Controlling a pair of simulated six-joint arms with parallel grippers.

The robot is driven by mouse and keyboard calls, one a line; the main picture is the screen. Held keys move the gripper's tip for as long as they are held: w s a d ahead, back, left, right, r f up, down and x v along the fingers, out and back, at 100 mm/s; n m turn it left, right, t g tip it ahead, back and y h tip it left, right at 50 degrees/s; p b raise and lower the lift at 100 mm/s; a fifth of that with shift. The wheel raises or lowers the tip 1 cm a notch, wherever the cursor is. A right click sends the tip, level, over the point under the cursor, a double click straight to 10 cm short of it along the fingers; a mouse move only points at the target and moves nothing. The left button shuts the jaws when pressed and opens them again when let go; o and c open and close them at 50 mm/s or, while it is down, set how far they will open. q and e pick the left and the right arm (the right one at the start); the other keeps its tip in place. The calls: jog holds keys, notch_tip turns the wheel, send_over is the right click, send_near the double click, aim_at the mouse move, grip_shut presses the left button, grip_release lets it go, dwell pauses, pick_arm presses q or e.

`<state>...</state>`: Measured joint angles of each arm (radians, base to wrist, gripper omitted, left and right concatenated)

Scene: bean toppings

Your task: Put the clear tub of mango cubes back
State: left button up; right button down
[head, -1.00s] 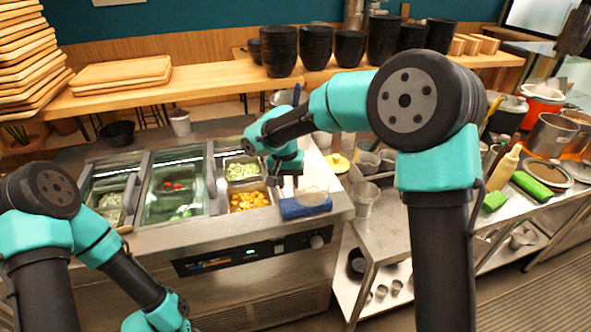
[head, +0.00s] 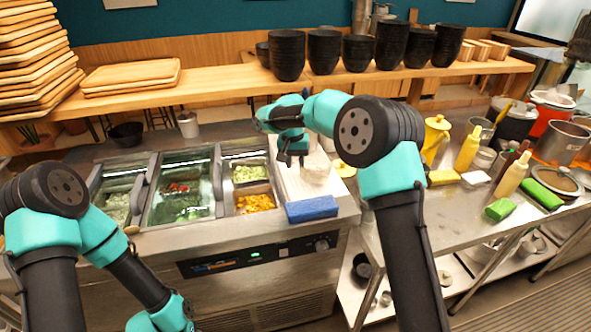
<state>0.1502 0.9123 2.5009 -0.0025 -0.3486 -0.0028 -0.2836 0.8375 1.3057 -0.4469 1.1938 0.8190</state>
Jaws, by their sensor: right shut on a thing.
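My right gripper (head: 302,164) is over the pale counter strip to the right of the topping wells, pointing down. It is shut on the rim of a small clear, whitish tub (head: 317,174). The tub is at or just above the strip, behind the blue sponge; I cannot tell whether it touches. Its contents cannot be made out. Orange mango cubes (head: 254,203) lie in the front right well. My left arm is at the lower left, with its gripper out of frame.
A blue sponge (head: 312,208) lies at the strip's front edge. Wells with green (head: 249,174) and mixed toppings are to the left. Black bowl stacks (head: 287,54) stand on the shelf behind. Bottles, a yellow jug (head: 436,135) and pots crowd the right counter.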

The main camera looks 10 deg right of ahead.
jog(key=shift+w, duration=0.1)
jog(key=shift+w+d+f, duration=0.1)
jog(key=shift+w, duration=0.15)
jog(key=shift+f, duration=1.7)
jog(key=shift+f, duration=0.15)
jog(key=c, duration=0.8)
grip_release()
jog(key=r, duration=0.8)
jog(key=a+r, duration=0.1)
jog(key=r, duration=0.3)
jog(key=shift+w+a+r, duration=0.1)
jog(key=shift+r, duration=0.05)
